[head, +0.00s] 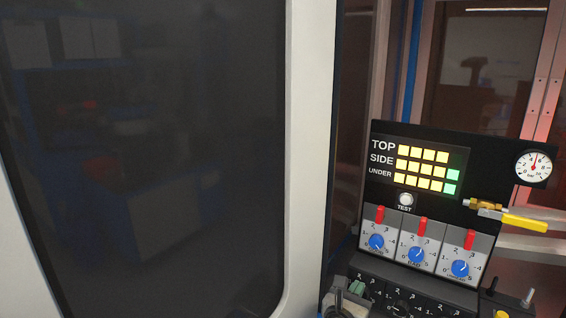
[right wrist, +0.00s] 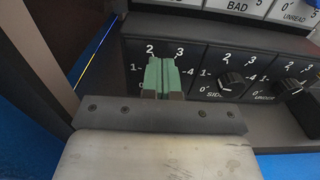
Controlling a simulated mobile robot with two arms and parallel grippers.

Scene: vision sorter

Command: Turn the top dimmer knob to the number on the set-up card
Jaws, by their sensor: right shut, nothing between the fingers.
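My right gripper (right wrist: 161,72) is shut and empty, its green fingertips together in front of the leftmost dimmer dial. It also shows at the bottom of the head view (head: 356,288). The top dimmer knob is hidden behind the fingertips; only its scale numbers show around them, so I cannot tell its setting or whether the fingers touch it. The side dimmer knob (right wrist: 232,84) and the under dimmer knob (right wrist: 287,87) are black, to its right. The lit display (head: 415,165) has TOP, SIDE and UNDER rows of squares. I see no set-up card. My left gripper is not in view.
Above the dimmers are blue knobs (head: 415,254) with red levers (head: 421,226) on grey plates. A round TEST button (head: 406,199), a gauge (head: 533,168) and a yellow valve handle (head: 525,223) are on the panel. A large dark window (head: 150,150) fills the left.

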